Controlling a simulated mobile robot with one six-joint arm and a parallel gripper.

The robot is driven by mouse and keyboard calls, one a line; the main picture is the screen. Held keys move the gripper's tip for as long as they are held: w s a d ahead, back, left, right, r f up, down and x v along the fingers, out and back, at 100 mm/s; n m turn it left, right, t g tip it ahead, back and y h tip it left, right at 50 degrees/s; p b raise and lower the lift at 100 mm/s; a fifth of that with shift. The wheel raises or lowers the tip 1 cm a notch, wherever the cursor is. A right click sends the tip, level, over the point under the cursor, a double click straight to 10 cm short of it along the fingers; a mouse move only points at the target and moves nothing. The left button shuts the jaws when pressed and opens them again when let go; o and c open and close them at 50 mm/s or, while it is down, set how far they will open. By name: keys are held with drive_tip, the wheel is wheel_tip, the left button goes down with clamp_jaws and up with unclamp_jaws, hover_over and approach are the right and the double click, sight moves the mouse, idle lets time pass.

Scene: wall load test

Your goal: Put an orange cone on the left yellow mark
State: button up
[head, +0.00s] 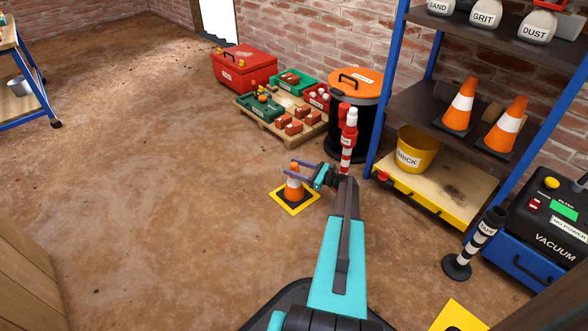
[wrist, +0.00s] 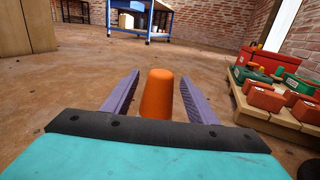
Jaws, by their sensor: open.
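An orange cone (head: 294,188) with a white band stands upright on the left yellow mark (head: 283,205), its dark base inside the yellow border. My gripper (head: 297,171) is open at the cone's upper part, with one purple finger on each side. In the wrist view the cone's orange top (wrist: 157,95) stands between the spread fingers, with a gap on both sides. Two more orange cones, one on the left (head: 460,104) and one on the right (head: 505,127), stand on the middle shelf. Another yellow mark (head: 457,316) is partly visible at the bottom right.
A pallet (head: 263,124) with trays and bricks, a red toolbox (head: 244,68) and a black drum with an orange lid (head: 352,85) stand behind. A red-and-white post (head: 347,145) is close to my gripper. The blue-framed shelf (head: 386,105) stands right. Floor at left is clear.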

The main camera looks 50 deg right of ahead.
drive_tip(key=shift+r, duration=0.1)
drive_tip(key=shift+s+d, duration=0.1)
drive_tip(key=shift+s, duration=0.1)
drive_tip(key=p+v, duration=0.3)
drive_tip(key=v, duration=0.8)
drive_tip(key=shift+s+p, duration=0.3)
drive_tip(key=shift+p, duration=0.05)
drive_tip(key=shift+s, duration=0.1)
